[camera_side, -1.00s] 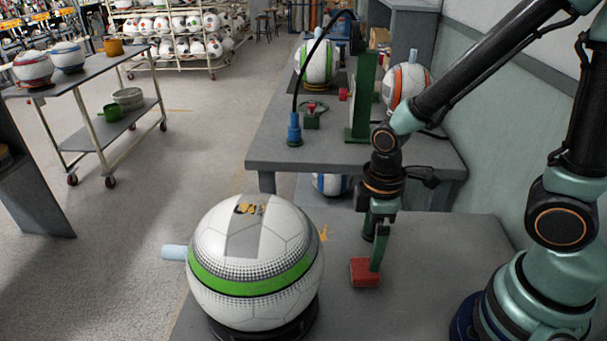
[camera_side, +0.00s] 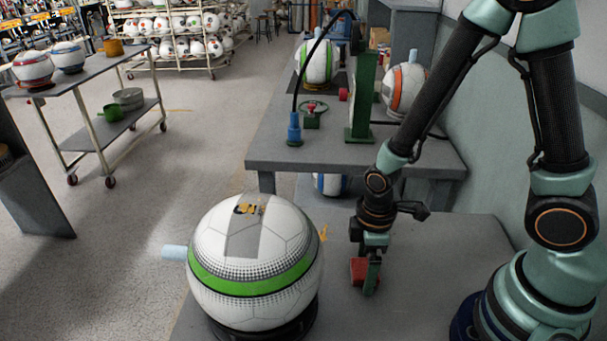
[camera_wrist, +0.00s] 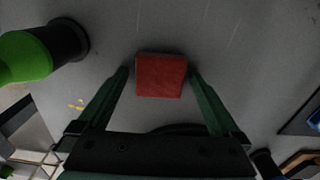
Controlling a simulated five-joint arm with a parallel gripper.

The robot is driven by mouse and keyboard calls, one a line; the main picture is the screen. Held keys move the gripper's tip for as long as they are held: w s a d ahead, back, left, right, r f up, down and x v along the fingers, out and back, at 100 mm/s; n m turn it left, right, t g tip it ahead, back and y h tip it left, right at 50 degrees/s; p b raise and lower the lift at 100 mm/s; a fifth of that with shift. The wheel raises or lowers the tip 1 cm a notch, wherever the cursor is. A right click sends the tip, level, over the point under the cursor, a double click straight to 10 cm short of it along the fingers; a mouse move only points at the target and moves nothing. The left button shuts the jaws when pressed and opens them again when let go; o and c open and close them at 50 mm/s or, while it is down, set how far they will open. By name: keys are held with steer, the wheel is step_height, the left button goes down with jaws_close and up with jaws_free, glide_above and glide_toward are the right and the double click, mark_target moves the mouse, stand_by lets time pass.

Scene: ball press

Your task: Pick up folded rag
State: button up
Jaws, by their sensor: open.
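The folded rag is a small red block-like square. In the side view the rag (camera_side: 357,270) lies on the grey table, partly hidden by a green finger. In the wrist view the rag (camera_wrist: 161,75) lies between the fingertips, with a small gap on each side. My gripper (camera_side: 364,279) points down over it in the side view. In the wrist view my gripper (camera_wrist: 161,73) is open, its two green fingers on the left and right of the rag. Nothing is held.
A large white ball with a green band (camera_side: 255,260) sits on a dark ring stand to the left of my gripper. A grey bench (camera_side: 330,155) with a green press (camera_side: 363,105) stands behind. The tabletop right of the rag is clear.

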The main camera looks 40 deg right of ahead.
mark_target(366, 268)
steer(key=c, duration=1.3)
steer(key=shift+r, duration=0.15)
step_height(366, 268, up, 20)
steer(key=shift+f, duration=0.1)
